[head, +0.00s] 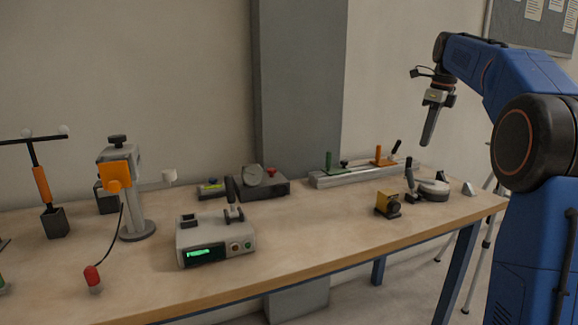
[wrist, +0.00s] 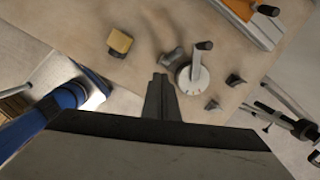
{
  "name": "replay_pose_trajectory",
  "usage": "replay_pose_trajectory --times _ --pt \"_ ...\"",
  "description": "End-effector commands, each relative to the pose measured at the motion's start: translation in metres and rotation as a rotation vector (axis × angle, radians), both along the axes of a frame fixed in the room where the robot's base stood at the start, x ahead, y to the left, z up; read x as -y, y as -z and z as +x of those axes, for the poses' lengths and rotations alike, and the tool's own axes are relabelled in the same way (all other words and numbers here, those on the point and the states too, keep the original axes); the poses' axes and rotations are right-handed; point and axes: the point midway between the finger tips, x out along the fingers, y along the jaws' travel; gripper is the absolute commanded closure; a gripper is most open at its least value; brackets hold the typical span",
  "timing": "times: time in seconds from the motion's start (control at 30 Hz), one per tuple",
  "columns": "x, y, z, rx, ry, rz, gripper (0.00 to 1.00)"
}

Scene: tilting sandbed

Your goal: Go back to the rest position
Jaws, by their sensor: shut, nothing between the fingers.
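My gripper (head: 430,128) hangs from my raised blue arm at the upper right of the head view, pointing down. Its fingers are together and hold nothing. It is well above the right end of the table (head: 320,262), apart from everything on it. In the wrist view my gripper (wrist: 160,78) shows at the middle with its fingertips together, above the bare table top.
Below it stand a round dial with a crank handle (head: 432,190), which also shows in the wrist view (wrist: 194,78), and a yellow block (head: 388,204). Behind is a grey rail with coloured handles (head: 362,175). A grey box with a green display (head: 215,240) stands mid-table.

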Motion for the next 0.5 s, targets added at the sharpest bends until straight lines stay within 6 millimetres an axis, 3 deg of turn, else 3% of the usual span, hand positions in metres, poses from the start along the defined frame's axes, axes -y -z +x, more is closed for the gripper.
replay_pose_trajectory --times 0.27,0.5 --pt "-0.047 0.008 -0.072 0.071 -0.391 -0.086 1.00" --pt "-0.080 0.029 -0.136 0.126 -0.730 -0.172 1.00"
